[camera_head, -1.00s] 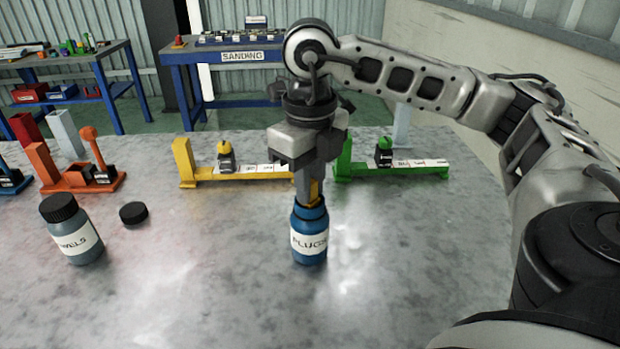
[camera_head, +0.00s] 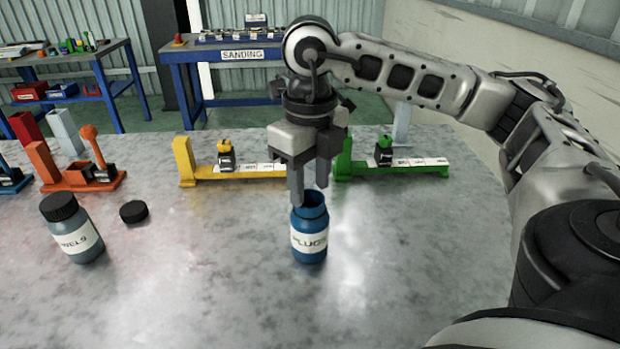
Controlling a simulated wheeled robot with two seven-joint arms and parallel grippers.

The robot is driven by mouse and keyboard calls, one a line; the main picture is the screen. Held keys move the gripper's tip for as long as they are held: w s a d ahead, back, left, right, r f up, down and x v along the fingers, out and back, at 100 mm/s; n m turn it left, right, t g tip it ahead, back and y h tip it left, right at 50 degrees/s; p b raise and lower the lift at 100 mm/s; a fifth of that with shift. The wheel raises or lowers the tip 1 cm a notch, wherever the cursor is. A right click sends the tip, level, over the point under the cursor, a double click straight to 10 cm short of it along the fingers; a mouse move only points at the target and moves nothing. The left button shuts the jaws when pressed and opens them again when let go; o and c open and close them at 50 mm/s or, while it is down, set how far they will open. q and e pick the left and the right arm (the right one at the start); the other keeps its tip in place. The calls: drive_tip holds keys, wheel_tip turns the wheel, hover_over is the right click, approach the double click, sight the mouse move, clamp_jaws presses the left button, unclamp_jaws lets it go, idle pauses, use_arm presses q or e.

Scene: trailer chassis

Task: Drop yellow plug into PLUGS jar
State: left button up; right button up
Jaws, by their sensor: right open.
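The blue PLUGS jar (camera_head: 309,246) stands upright and uncapped on the grey table, its open mouth facing up. My right gripper (camera_head: 309,195) is directly above and at the mouth of the jar, fingers pointing down, open, with nothing between them. The yellow plug is not visible now; the inside of the jar is hidden from this angle. My left gripper is not in view.
A capped jar (camera_head: 73,230) and a loose black cap (camera_head: 134,212) are at the left. Yellow (camera_head: 188,165), green (camera_head: 344,162) and orange (camera_head: 45,168) fixtures stand along the back. The front of the table (camera_head: 200,300) is clear.

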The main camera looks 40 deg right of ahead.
wheel_tip(320, 180, up, 7)
drive_tip(key=p, duration=0.5)
drive_tip(key=shift+f, duration=0.1)
